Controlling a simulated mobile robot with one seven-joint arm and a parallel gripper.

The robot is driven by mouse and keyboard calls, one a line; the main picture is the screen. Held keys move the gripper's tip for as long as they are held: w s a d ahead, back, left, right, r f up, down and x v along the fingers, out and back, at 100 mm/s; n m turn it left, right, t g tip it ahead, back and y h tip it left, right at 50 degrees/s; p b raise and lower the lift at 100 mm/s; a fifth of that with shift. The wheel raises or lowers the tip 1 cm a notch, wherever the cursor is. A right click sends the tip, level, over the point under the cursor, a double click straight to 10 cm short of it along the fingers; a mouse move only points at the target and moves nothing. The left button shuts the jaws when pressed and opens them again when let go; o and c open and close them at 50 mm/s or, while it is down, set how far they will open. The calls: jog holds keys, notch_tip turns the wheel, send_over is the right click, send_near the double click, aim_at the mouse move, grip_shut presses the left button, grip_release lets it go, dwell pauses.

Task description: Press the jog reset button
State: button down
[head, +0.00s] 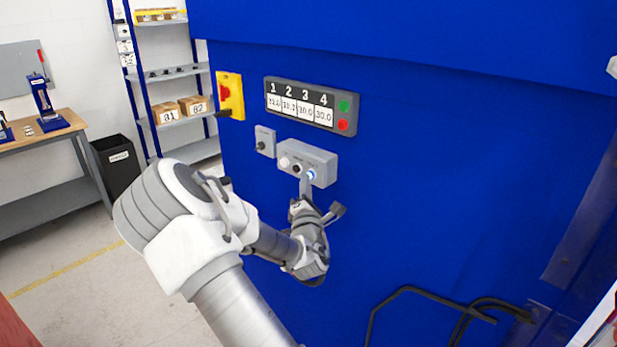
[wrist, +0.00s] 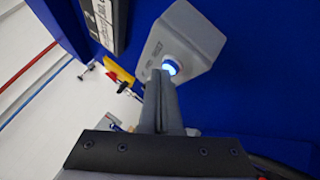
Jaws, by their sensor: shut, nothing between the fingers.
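A grey button box (head: 318,160) is mounted on the blue machine panel, with a white button (head: 284,162), a dark button (head: 297,168) and a blue-lit button (head: 311,174) on its face. I cannot read its labels, so I cannot tell which is jog reset. My gripper (head: 306,180) is shut and empty, its fingertips just below and beside the blue-lit button. In the wrist view, the fingertips (wrist: 160,76) overlap the lower left edge of the glowing blue button (wrist: 169,67). I cannot tell whether they touch it.
Above the box is a numbered display (head: 300,103) with a green and a red button. A small grey switch box (head: 265,142) and a yellow and red switch (head: 230,95) are to the left. Black cables (head: 408,290) run along the lower panel.

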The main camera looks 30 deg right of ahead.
jog(key=shift+d, duration=0.2)
jog(key=shift+a, duration=0.1)
jog(key=shift+s+a, duration=0.1)
jog(key=shift+a, duration=0.15)
dwell(0.4)
jog(key=s+a, duration=0.2)
jog(key=a, duration=0.3)
jog(key=shift+a, duration=0.4)
dwell(0.6)
